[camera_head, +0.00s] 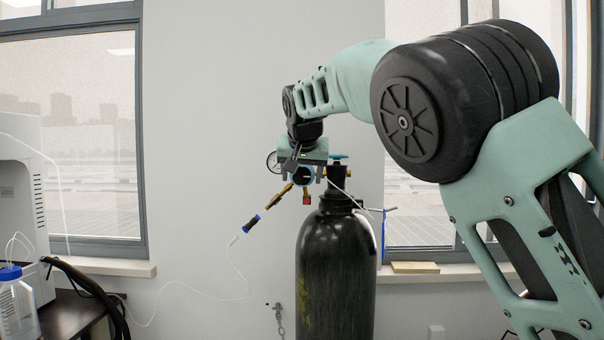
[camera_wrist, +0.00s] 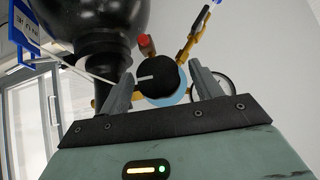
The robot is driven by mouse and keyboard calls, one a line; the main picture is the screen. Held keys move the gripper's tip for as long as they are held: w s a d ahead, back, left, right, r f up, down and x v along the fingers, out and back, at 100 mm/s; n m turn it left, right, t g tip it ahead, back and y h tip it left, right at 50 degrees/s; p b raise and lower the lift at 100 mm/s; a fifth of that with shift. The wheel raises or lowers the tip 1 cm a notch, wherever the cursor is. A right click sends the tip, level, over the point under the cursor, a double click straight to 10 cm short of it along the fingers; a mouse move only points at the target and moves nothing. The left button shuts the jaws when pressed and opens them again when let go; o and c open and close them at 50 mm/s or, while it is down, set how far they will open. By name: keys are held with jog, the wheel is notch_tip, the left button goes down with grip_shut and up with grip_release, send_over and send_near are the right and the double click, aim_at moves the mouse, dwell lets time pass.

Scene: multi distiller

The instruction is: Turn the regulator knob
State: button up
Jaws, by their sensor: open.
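The regulator knob (camera_wrist: 161,76) is round and black with a white line on its face and a blue ring behind it. In the wrist view it lies between the two grey fingers of my gripper (camera_wrist: 160,84). The jaws are open, with one finger close to each side of the knob; I cannot tell whether either touches it. In the head view my gripper (camera_head: 304,164) is at the regulator beside the cylinder's neck. The knob (camera_head: 301,176) shows there as a dark disc with a blue rim, partly covered by the gripper.
A black gas cylinder (camera_head: 335,265) stands under the wall, with a blue valve wheel (camera_head: 338,157) on top. A round gauge (camera_head: 272,162) is left of the gripper. A brass outlet leads to a blue-and-black fitting (camera_head: 251,224) and a thin white hose. A white machine (camera_head: 18,185) stands far left.

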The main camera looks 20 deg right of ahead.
jog(key=c, duration=0.9)
jog(key=shift+c, duration=0.2)
